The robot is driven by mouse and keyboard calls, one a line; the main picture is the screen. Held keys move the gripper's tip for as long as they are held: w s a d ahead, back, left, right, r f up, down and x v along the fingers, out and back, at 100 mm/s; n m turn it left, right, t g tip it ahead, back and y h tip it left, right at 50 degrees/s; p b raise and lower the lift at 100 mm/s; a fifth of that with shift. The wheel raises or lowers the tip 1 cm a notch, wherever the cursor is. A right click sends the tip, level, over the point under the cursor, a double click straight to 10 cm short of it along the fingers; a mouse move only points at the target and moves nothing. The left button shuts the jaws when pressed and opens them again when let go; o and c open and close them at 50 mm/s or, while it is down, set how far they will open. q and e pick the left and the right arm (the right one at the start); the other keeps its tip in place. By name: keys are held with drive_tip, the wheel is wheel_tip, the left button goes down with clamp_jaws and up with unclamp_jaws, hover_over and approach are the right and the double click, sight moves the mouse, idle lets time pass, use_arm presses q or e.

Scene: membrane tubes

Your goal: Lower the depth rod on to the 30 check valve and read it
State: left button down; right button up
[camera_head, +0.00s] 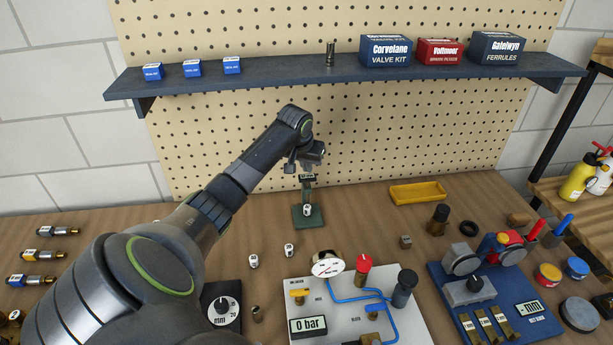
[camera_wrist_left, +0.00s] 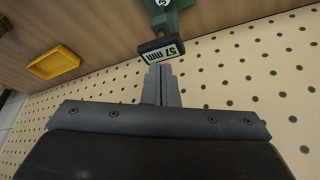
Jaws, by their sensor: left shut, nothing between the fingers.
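A depth gauge stand with a green base (camera_head: 299,222) stands at the back middle of the bench, before the pegboard. Its small display (camera_head: 307,177) sits at the top, and the wrist view shows this display (camera_wrist_left: 161,51) upside down, seeming to read 57 mm. A small white-labelled valve (camera_head: 307,210) is at the green base; its label is too small to read. My left gripper (camera_head: 306,165) is shut and empty just above the display. In the wrist view its fingertips (camera_wrist_left: 159,70) are right by the display's edge; I cannot tell whether they touch. The rod is not clearly visible.
Two white-labelled valves (camera_head: 253,261) (camera_head: 289,250) stand in front of the stand. A gauge panel (camera_head: 345,318), a blue fixture board (camera_head: 498,325) and a black dial box (camera_head: 222,303) lie nearer. A yellow tray (camera_head: 418,193) is right. A shelf (camera_head: 290,79) hangs above.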

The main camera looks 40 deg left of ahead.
sight(307, 176)
use_arm(q)
drive_tip(key=shift+f, duration=0.25)
idle(0.5)
drive_tip(key=shift+f+b, duration=0.4)
drive_tip(key=shift+f, duration=1.1)
idle(0.3)
wheel_tip(307, 176, up, 6)
drive_tip(key=p, duration=0.7)
drive_tip(key=shift+p, duration=0.4)
idle(0.3)
